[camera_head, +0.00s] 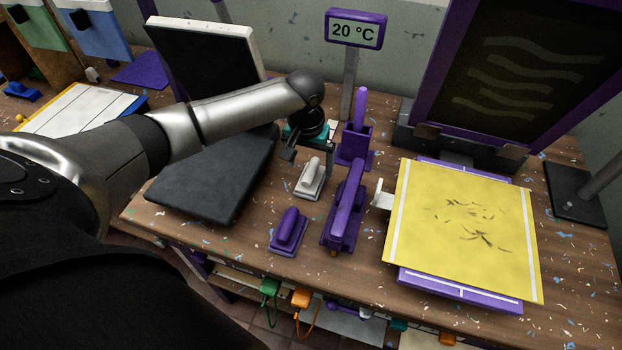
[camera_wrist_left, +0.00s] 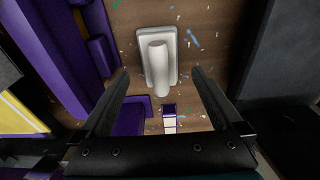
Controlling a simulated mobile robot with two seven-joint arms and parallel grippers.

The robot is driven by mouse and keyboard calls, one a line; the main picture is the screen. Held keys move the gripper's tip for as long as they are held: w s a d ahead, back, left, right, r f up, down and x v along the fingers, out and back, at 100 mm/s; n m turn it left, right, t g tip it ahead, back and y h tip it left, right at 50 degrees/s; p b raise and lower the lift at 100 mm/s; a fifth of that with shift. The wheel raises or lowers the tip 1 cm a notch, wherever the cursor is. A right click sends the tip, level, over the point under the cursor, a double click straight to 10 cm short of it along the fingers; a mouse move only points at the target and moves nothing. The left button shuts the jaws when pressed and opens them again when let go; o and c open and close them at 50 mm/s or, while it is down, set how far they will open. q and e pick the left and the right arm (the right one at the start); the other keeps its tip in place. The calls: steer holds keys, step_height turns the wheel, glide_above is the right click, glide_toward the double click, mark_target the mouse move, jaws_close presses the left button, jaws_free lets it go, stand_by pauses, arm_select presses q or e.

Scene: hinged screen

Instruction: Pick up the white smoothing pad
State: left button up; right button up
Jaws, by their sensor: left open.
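The white smoothing pad (camera_head: 311,179) lies on the wooden table between the black heat-press base and the purple tools. It has a flat base with a raised rounded handle. My left gripper (camera_head: 310,150) is just behind and above the pad, pointing down. In the left wrist view the gripper (camera_wrist_left: 154,82) is open and empty, and the pad (camera_wrist_left: 167,42) lies ahead of and between its two fingers, apart from them. My right gripper is in neither view.
A purple pad (camera_head: 288,231) and a purple tool (camera_head: 345,205) stand close by on the table. A purple holder (camera_head: 355,146) is behind them. A yellow printed sheet (camera_head: 463,228) lies at right, and the dark press base (camera_head: 215,175) at left.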

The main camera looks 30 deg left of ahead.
mark_target(310, 169)
arm_select(q)
steer(key=shift+f, duration=0.25)
steer(key=f, duration=0.3)
steer(key=f+b, duration=0.1)
steer(key=f, duration=0.1)
steer(key=shift+w+a, duration=0.1)
steer(key=shift+w, duration=0.3)
steer(key=shift+r, duration=0.1)
steer(key=shift+c, duration=0.2)
steer(key=shift+c, duration=1.4)
steer(key=c, duration=1)
steer(key=shift+r, duration=0.1)
step_height(310, 169, up, 20)
steer(key=p, duration=0.3)
